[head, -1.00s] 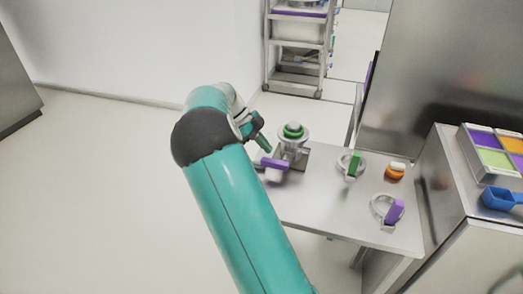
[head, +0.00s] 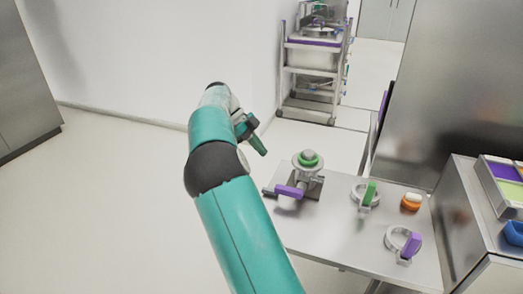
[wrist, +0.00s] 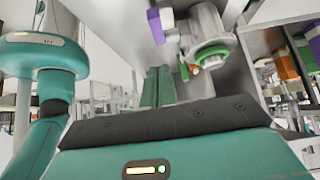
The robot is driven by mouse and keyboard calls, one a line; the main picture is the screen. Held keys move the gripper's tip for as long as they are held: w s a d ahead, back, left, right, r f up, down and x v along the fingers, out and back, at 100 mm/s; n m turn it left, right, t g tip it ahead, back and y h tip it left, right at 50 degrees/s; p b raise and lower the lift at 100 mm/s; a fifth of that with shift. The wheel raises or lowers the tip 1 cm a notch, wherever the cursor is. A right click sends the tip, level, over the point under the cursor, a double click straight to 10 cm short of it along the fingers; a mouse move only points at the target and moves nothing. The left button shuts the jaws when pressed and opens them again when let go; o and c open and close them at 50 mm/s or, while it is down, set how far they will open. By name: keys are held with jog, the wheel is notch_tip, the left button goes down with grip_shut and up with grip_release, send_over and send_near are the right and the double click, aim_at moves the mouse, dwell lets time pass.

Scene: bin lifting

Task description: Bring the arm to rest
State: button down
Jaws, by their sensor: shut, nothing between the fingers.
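My teal arm (head: 240,225) reaches up from the bottom of the head view, with a dark joint in its middle. My gripper (head: 262,150) is at its far end, with green fingers pointing down and to the right. The fingers are shut with nothing between them. They are above and left of the metal fitting on the table, apart from it. In the wrist view the green fingers (wrist: 158,86) stand side by side, close together, next to the fitting.
A metal table (head: 335,228) holds a fitting with a green ring and purple handle (head: 308,170), a green-handled clamp (head: 367,195), a purple-handled clamp (head: 404,243) and an orange-and-white piece (head: 411,202). A shelf cart (head: 308,85) stands behind. Floor at left is clear.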

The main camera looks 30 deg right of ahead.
jog(key=s+a+r+n+t+y, duration=0.25)
jog(key=s+a+r+n, duration=0.2)
jog(key=s+n, duration=0.25)
jog(key=s+a+r+n+t+y, duration=0.2)
jog(key=s+a+r+n+t, duration=0.15)
jog(key=s+a+n, duration=0.3)
jog(key=s+a+f+n+t, duration=0.2)
jog(key=s+a+n+t, duration=0.1)
jog(key=s+a+n, duration=0.3)
jog(key=s+a+f+n+t, duration=0.1)
jog(key=s+a+n+t, duration=0.2)
jog(key=s+a+n, duration=0.3)
jog(key=s+n, duration=0.3)
jog(key=s, duration=0.1)
jog(key=shift+f, duration=0.35)
jog(key=shift+s+d+y, duration=0.1)
jog(key=shift+d+y, duration=0.05)
jog(key=shift+y, duration=0.1)
